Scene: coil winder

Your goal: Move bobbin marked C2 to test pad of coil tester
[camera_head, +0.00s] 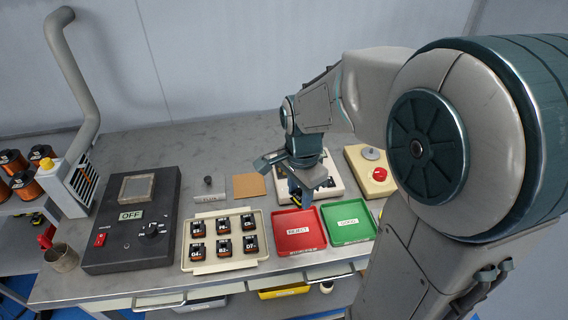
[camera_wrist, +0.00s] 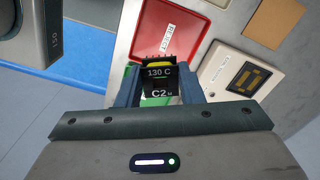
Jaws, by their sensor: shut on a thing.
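My gripper (camera_head: 297,190) is shut on the black bobbin marked C2 (camera_wrist: 160,93). In the wrist view the bobbin sits between the fingers (camera_wrist: 160,88), with "130 C" above its mark and a row of pins at its far end. A pale device (camera_head: 335,183), which looks like the coil tester, stands behind and partly under my gripper. In the wrist view it shows at right (camera_wrist: 215,70), with a bare dark square pad with gold contacts (camera_wrist: 249,78). The bobbin is apart from this pad.
A red REJECT tray (camera_head: 290,222) and a green GOOD tray (camera_head: 345,212) lie in front of the tester. A cream tray (camera_head: 200,266) holds several bobbins. A brown mat (camera_head: 248,186), a black OFF unit (camera_head: 112,240) and a red-button box (camera_head: 356,158) stand nearby.

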